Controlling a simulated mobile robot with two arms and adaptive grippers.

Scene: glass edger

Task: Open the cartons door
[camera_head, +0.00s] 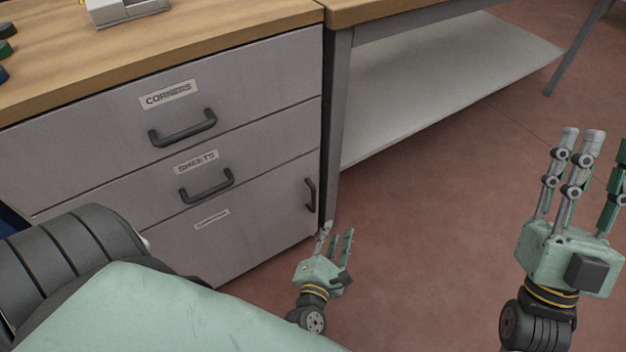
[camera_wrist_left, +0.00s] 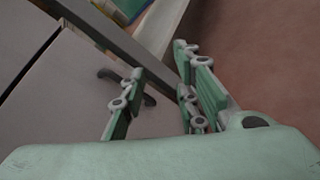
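The cartons door (camera_head: 262,232) is the grey bottom front of the cabinet, with a small blurred label (camera_head: 212,219). It looks shut. Its dark vertical handle (camera_head: 310,195) is near the right edge; the handle also shows in the left wrist view (camera_wrist_left: 108,74), partly behind a finger. My left gripper (camera_head: 338,232) is open and empty, low and just right of the door, below the handle. In the left wrist view its fingers (camera_wrist_left: 160,62) are spread, apparently short of the handle. My right gripper (camera_head: 592,145) is open and empty at the far right, fingers pointing up.
Above the door are the SHEETS drawer (camera_head: 120,195) and the CORNERS drawer (camera_head: 250,85), both shut, with dark handles. A table with a lower shelf (camera_head: 440,80) and a grey leg (camera_head: 335,120) stands right of the cabinet. The reddish floor (camera_head: 430,220) between my grippers is clear.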

